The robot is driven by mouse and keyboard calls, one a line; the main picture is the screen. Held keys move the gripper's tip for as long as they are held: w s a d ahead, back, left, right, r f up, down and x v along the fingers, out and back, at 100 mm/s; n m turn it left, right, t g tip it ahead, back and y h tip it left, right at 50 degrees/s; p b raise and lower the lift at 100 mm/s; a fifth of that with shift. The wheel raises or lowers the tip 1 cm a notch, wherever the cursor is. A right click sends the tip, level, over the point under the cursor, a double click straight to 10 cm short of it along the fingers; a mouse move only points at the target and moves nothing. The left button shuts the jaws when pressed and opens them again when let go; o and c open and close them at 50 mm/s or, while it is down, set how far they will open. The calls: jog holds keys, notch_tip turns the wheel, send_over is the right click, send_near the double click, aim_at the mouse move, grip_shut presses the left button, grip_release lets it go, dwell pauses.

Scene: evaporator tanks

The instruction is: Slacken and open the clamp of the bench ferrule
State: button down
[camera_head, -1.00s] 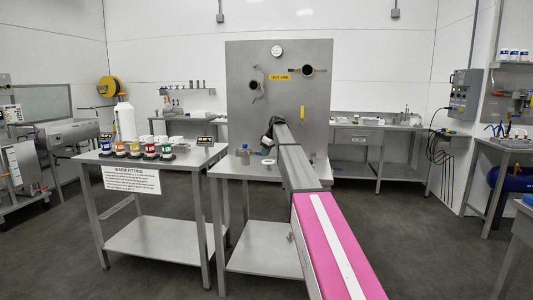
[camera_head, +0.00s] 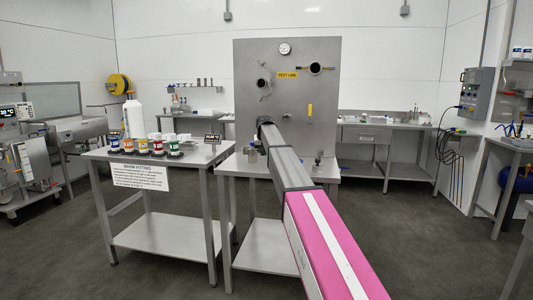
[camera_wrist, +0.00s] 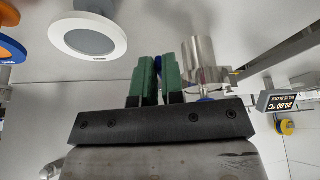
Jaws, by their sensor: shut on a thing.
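In the wrist view my gripper (camera_wrist: 158,62) has two green-padded fingers close together, with a narrow blue part (camera_wrist: 159,66) showing between them. I read the jaws as shut on that part. Whether it belongs to the clamp cannot be told. Just right of the fingers is a shiny metal cylinder (camera_wrist: 206,56), perhaps the bench ferrule, with thin metal pieces and a bit of blue at its lower end. The clamp's shape is not clear. In the head view my arm covers the gripper and its surroundings at the steel bench (camera_head: 243,165).
A steel panel (camera_head: 300,100) stands behind the bench. A small fitting (camera_head: 318,158) stands on the bench right of my arm. A left table (camera_head: 105,153) holds colored jars and a white bottle (camera_head: 133,118). White-ringed discs (camera_wrist: 90,38) show in the wrist view.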

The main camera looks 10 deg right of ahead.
jog(key=shift+w+a+m+h, duration=0.2)
jog(key=shift+a+m+h, duration=0.35)
jog(key=shift+m, duration=0.55)
jog(key=shift+w+a+m+h, duration=0.15)
jog(key=shift+a+m+h, duration=0.2)
jog(key=shift+a+m, duration=0.55)
jog(key=shift+d+m, duration=0.15)
jog(key=shift+m, duration=0.15)
jog(key=c, duration=1.2)
grip_release()
jog(key=shift+r, duration=0.1)
jog(key=v, duration=1)
jog(key=shift+r, duration=0.4)
jog(key=shift+f+g, duration=0.1)
jog(key=shift+g, duration=0.2)
